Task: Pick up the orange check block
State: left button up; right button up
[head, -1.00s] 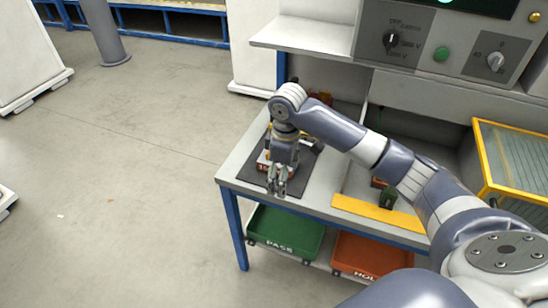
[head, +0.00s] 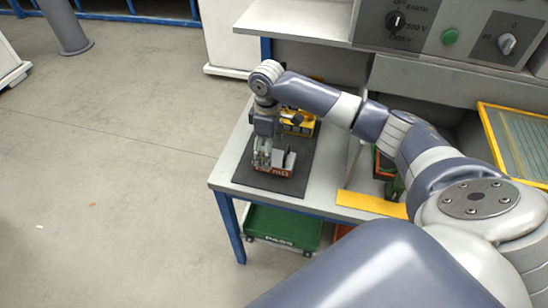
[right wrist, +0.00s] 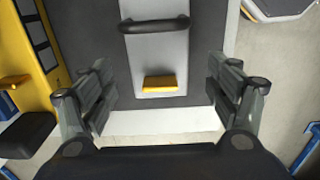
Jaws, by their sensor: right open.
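An orange-red block with pale lettering (head: 274,169) lies on the dark mat (head: 300,182), near the front of the table. A grey part (head: 288,158) rises behind it. My right gripper (head: 263,158) points down over the block's left part and hides some of it. In the right wrist view my right gripper (right wrist: 164,96) is open, with nothing between its fingers. Below and beyond the fingers, a light grey body (right wrist: 158,55) shows a black handle (right wrist: 154,25) and an orange-yellow piece (right wrist: 160,84). I cannot tell if this piece belongs to the lettered block. My left gripper is not in view.
A yellow device (head: 299,122) stands behind the block; its yellow edge shows at left in the right wrist view (right wrist: 45,45). A green tray (head: 282,228) sits below. A control panel (head: 450,35) stands at the back.

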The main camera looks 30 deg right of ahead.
jog(key=f, duration=0.3)
jog(key=shift+s+d+f+p, duration=0.25)
jog(key=shift+f+p, duration=0.05)
jog(key=shift+p, duration=0.05)
jog(key=shift+f, duration=0.25)
jog(key=shift+w+f, duration=0.1)
jog(key=shift+c, duration=0.8)
jog(key=c, duration=1.2)
jog(key=shift+o, duration=0.2)
jog(key=shift+r, duration=0.8)
jog(key=shift+s+a+r+b, duration=0.15)
jog(key=shift+r+b, duration=0.15)
jog(key=shift+r, duration=0.2)
jog(key=shift+s+a+r+b, duration=0.1)
jog(key=shift+r+b, duration=0.15)
jog(key=shift+r, duration=0.25)
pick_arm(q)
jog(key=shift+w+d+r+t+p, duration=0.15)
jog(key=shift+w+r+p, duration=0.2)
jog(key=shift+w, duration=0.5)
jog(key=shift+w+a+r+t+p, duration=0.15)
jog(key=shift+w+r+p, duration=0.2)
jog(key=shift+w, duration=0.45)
pick_arm(e)
jog(key=s+a+r, duration=0.3)
jog(key=s+a, duration=0.5)
jog(key=s, duration=0.4)
jog(key=shift+s+a+r, duration=0.15)
jog(key=shift+s+a, duration=0.15)
jog(key=shift+a, duration=0.1)
